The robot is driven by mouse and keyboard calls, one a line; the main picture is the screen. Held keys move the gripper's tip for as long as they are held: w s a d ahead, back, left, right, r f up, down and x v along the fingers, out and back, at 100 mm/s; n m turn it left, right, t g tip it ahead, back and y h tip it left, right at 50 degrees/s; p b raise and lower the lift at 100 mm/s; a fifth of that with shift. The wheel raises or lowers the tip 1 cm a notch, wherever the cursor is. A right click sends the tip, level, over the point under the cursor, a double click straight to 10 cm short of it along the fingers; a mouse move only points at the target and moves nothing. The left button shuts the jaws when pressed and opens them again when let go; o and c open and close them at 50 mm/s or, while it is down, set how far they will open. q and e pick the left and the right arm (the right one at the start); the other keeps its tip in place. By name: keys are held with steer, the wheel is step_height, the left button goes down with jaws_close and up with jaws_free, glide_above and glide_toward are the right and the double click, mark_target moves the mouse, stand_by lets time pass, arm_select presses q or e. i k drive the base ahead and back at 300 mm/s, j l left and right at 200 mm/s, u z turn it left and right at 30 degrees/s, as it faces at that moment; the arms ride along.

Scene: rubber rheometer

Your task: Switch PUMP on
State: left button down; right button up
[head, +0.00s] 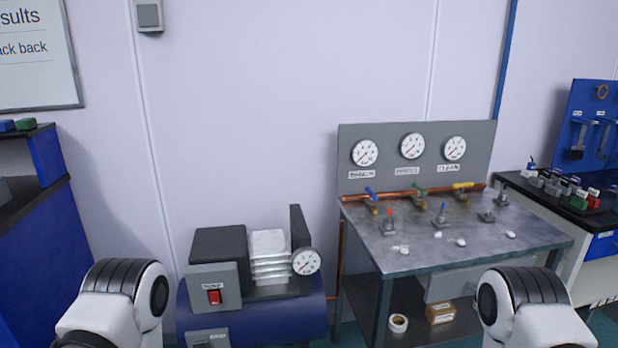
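A red rocker switch (214,297) sits on the front of a grey box (230,272) at the lower middle left. A small label above the switch is too blurred to read with certainty. The box is part of a machine with a blue tank (262,318), a dark block, a pale ribbed part and a round gauge (306,261). I cannot tell which way the switch is tipped. Only links of my two arms show at the bottom left and bottom right. Neither gripper is in view.
A metal-topped table (400,258) with valves and a panel (380,136) of gauges stands right of the machine. A cardboard box (440,312) and a tape roll (398,323) lie below. A blue cabinet (40,250) stands left; another bench (525,187) stands right.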

mark_target(214, 299)
steer(key=l+u, duration=0.45)
steer(key=k+l+u, duration=0.1)
steer(key=u, duration=0.4)
steer(key=l, duration=0.1)
